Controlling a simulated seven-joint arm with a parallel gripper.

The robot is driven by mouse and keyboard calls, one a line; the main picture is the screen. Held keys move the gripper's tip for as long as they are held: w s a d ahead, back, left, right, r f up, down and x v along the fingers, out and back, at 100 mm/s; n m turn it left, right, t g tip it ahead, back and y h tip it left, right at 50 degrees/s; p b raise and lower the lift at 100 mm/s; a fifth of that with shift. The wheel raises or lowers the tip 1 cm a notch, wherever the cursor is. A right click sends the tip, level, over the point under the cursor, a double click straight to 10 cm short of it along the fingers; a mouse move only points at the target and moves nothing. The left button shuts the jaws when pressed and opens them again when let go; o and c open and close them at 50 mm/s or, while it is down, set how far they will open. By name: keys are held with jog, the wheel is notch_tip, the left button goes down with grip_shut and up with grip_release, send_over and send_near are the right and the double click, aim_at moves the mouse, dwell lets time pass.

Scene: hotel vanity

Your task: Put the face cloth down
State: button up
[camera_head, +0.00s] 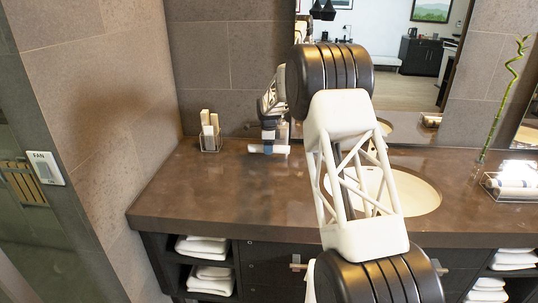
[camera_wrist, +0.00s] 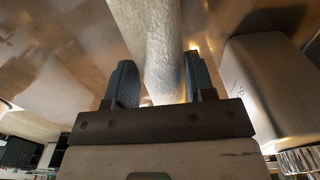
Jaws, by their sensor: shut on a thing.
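The face cloth (camera_head: 281,150) is a white roll lying level in my gripper (camera_head: 268,147), low over the back of the brown counter, near the wall. In the wrist view the cloth (camera_wrist: 164,45) is a pale, textured roll running up between the two dark blue fingers of my gripper (camera_wrist: 162,85). The fingers are shut on it. I cannot tell whether the cloth touches the counter.
A wire holder with upright rolls (camera_head: 210,132) stands left of my gripper. A box-like object (camera_wrist: 270,85) is close by in the wrist view. The sink (camera_head: 415,192) and a wire tray of rolled cloths (camera_head: 515,182) are to the right. The counter's left front (camera_head: 205,205) is clear.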

jog(key=shift+f, duration=1.65)
jog(key=shift+f, duration=0.1)
jog(key=o, duration=0.9)
notch_tip(320, 180, up, 12)
jog(key=shift+r, duration=0.15)
